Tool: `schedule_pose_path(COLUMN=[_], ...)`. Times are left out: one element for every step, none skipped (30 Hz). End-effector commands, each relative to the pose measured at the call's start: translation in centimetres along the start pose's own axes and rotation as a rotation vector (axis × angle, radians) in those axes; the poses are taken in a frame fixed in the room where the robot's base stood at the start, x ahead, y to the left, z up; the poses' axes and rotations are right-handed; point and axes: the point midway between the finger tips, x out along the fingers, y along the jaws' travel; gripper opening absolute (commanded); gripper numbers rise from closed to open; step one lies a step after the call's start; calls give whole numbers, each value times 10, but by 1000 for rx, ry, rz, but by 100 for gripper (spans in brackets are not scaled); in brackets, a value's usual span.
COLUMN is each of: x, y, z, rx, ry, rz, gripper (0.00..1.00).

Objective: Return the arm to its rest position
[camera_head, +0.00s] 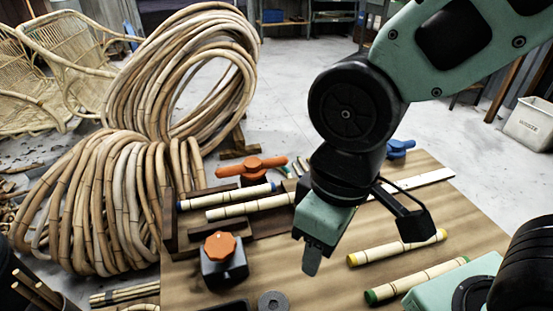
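My gripper (312,258) hangs pointing down over the wooden workbench (330,290), in the middle of the view. My green and black arm reaches in from the upper right. Two rattan poles, one with a blue end (228,197) and a plainer one (250,206), lie at the left by a dark wooden jig (190,235). A yellow-ended pole (397,247) and a green-ended pole (416,280) lie to the right of the gripper.
An orange-knobbed block (222,258) stands left of the gripper. An orange-handled clamp (250,168) and a blue-handled one (399,147) stand along the back. A grey ring (272,302) lies at the front. Large rattan coils (100,200) fill the left. Open floor lies behind.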

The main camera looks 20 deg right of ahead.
Motion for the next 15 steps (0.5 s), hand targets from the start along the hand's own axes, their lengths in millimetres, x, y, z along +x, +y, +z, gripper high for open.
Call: schedule_pose_path(x=[-12,-17,-25,-32,-39,-50,-58,-67,-79,-88,-96,-108,-116,-124,-136], y=[0,-1,-1,-1,-2,-2,-2,-3,-3,-3,-4,-4,-5,-5,-5], z=[-1,-1,-1,-1,-2,-2,-2,-2,-3,-3,-3,-4,-4,-4,-5], rx=[1,1,1,1,1,1,2,2,2,2,2,2,2,2,2], ry=[0,0,0,0,0,0,0,0,0,0,0,0,0,0,0], rz=[0,0,0,0,-1,-1,-1,-1,-1,-1,-1,-1,-1,-1,-1], gripper=[50,50,50,50,50,50,50,50,50,50,50,50,50,50,50])
